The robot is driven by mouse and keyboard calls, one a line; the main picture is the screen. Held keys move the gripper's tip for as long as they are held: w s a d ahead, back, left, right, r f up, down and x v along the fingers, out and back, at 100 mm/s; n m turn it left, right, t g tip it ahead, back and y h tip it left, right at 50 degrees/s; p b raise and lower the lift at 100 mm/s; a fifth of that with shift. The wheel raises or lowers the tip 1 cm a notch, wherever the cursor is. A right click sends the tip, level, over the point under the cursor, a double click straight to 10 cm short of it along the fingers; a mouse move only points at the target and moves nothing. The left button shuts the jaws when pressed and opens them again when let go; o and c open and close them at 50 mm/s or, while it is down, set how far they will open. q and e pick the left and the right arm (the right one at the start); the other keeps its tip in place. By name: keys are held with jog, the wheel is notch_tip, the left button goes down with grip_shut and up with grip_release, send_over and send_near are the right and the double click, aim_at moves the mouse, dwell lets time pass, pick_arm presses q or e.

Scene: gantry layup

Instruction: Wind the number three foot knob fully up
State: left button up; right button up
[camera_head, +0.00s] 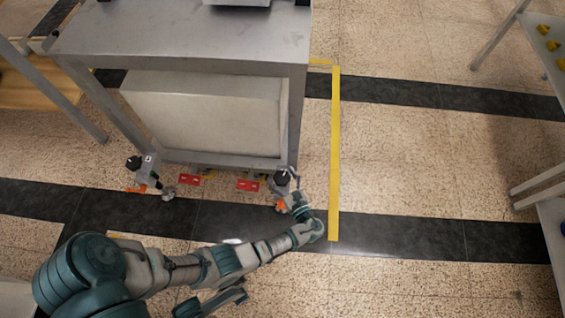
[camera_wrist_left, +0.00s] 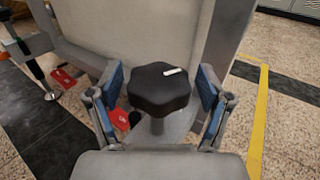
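A black lobed foot knob (camera_head: 282,178) sits at the front right foot of the grey machine frame. In the left wrist view the same knob (camera_wrist_left: 160,88) stands on a short stem and has a small white mark on top. My left gripper (camera_head: 291,198) is low at this foot; in the left wrist view its blue-padded fingers (camera_wrist_left: 160,90) are spread on both sides of the knob, with gaps visible. A second black knob (camera_head: 133,162) is at the front left foot. I cannot read a number on either knob. My right gripper is not identifiable in view.
Red tags (camera_head: 190,180) (camera_head: 248,185) lie near the frame's lower front edge. A yellow floor line (camera_head: 335,150) runs along the right of the frame. The frame's grey top (camera_head: 190,35) overhangs a pale box (camera_head: 205,110). Floor to the right is clear up to a rack (camera_head: 540,185).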

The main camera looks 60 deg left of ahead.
pick_arm(q)
jog(key=shift+r, duration=0.1)
jog(key=shift+d, duration=0.2)
jog(key=s+d, duration=0.1)
jog(key=d, duration=1)
jog(key=shift+s+d, duration=0.15)
jog(key=shift+d, duration=0.1)
